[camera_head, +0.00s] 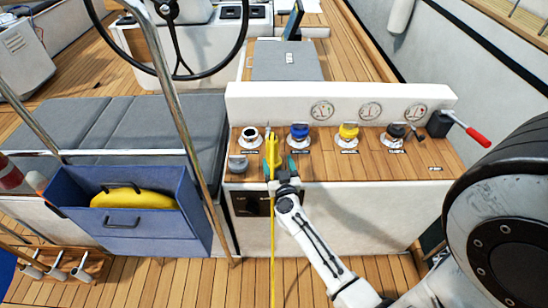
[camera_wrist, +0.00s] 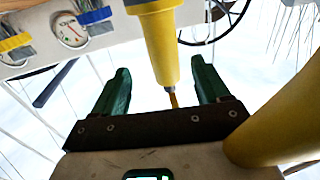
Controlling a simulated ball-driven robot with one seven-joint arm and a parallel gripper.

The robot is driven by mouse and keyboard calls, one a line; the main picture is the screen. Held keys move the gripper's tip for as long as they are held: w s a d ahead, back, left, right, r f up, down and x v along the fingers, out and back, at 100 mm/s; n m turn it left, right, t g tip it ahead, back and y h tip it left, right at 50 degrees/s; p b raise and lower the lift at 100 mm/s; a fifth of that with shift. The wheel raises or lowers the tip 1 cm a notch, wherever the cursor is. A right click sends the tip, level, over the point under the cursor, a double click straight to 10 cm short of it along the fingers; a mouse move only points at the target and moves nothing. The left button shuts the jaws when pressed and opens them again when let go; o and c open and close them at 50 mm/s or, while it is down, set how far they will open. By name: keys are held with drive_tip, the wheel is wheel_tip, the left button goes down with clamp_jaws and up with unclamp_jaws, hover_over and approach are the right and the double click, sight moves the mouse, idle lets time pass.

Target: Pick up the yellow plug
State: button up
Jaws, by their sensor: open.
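The yellow plug (camera_head: 272,146) stands upright in the head view, at the front left of the wooden-topped console (camera_head: 325,165). A thin yellow cable (camera_head: 272,255) shows below it, running down past the console front. My gripper (camera_head: 279,165) is open at the plug, with its teal fingertips apart. In the wrist view the plug (camera_wrist: 162,45) reaches down between and ahead of the green fingers of my gripper (camera_wrist: 160,80), with gaps at its sides. A large yellow shape, perhaps the cable, fills the lower right there. Whether the fingers touch the plug I cannot tell.
A dark-centred white socket (camera_head: 249,136), blue cap (camera_head: 298,131), yellow cap (camera_head: 348,131) and black cap (camera_head: 396,131) line the console. Gauges (camera_head: 370,111) are behind. A red-handled lever (camera_head: 478,137) is at right. A steel rail (camera_head: 178,110) and blue bin (camera_head: 135,225) stand left.

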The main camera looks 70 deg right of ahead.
sight(273, 153)
drive_tip(key=b+x, duration=0.1)
drive_tip(key=x, duration=0.6)
drive_tip(key=shift+w, duration=0.3)
drive_tip(key=shift+r, duration=0.1)
drive_tip(key=c, duration=1.3)
drive_tip(key=shift+o, duration=0.2)
